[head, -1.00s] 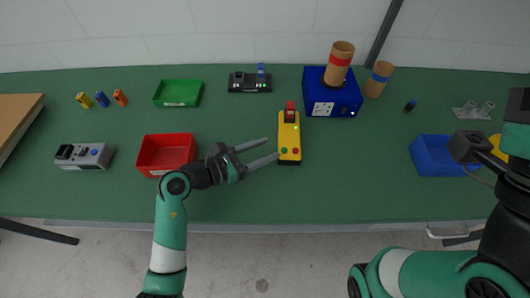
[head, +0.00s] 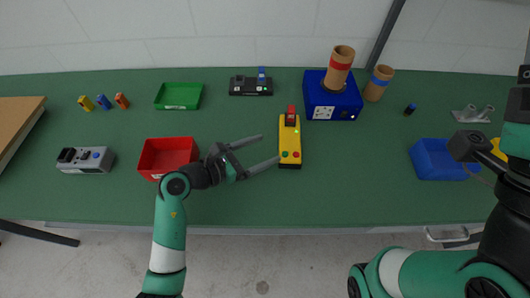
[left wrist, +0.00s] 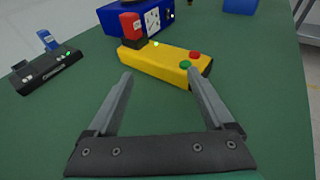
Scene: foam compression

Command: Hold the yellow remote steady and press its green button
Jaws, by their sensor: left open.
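The yellow remote (head: 289,145) lies on the green table near its middle, with a red block at its far end. Its green button (head: 285,166) is at the near end beside a red button (head: 296,166). In the left wrist view the yellow remote (left wrist: 158,62) lies just beyond the fingertips, and the green button (left wrist: 185,64) shows next to the right finger. My left gripper (head: 268,150) is open and empty, just left of the remote, its fingers pointing at its side. The right arm shows at the right edge; its fingers cannot be made out.
A red bin (head: 167,156) stands left of my left gripper. A blue box (head: 331,98) with a brown cylinder stands behind the remote to the right. A black device (head: 250,86) sits behind it to the left. A blue bin (head: 440,160) is at right. Table in front of the remote is clear.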

